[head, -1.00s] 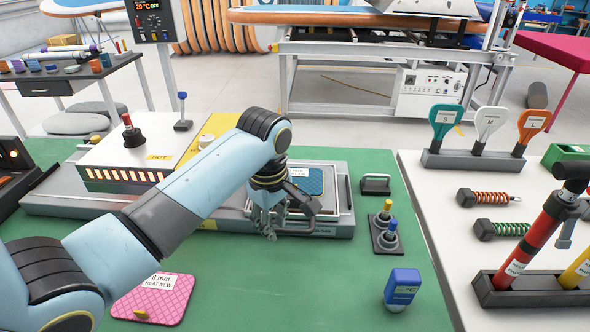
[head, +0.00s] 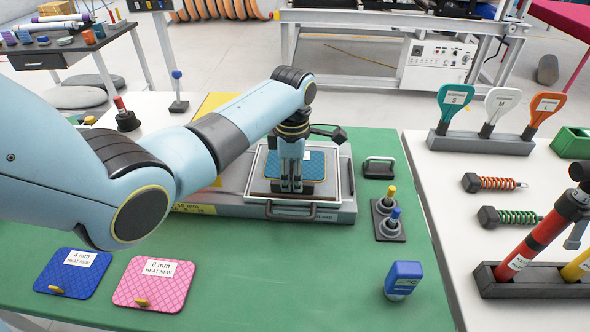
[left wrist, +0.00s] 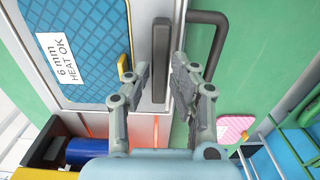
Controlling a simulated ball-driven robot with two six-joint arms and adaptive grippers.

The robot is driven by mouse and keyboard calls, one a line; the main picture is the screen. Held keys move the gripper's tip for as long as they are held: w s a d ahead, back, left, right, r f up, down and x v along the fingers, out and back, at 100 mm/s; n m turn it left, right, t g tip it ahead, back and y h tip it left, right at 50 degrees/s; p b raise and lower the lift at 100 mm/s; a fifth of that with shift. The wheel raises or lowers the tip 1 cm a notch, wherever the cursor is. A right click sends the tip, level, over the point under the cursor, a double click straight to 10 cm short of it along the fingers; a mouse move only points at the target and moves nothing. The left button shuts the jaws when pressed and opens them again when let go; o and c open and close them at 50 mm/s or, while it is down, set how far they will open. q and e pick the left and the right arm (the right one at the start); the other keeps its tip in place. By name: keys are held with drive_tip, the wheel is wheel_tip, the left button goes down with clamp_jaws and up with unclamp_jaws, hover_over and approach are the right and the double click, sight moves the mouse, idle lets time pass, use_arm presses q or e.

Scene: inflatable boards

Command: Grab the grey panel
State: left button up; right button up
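A narrow grey slab (left wrist: 160,60), seen from above, lies along the edge of the pale metal tray (left wrist: 141,30); I take it for the grey panel. In the head view it is a dark strip low at the fingers, mostly hidden. My left gripper (head: 291,187) points down over the tray's front part. In the left wrist view the left gripper (left wrist: 158,78) has its fingers apart, one on each side of the slab, with gaps visible. I cannot tell whether the fingertips reach its height. My right gripper is in neither view.
A blue quilted panel (head: 318,164) lies in the tray, labelled 6 mm HEAT OK. The tray has a dark front handle (head: 291,215). Blue (head: 72,280) and pink (head: 150,285) panels lie front left. Two knobs (head: 389,220) and a blue gauge (head: 403,279) stand right.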

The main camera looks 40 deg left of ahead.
use_arm(q)
wheel_tip(320, 180, down, 2)
drive_tip(key=shift+c, duration=0.4)
clamp_jaws()
drive_tip(key=shift+r, duration=0.2)
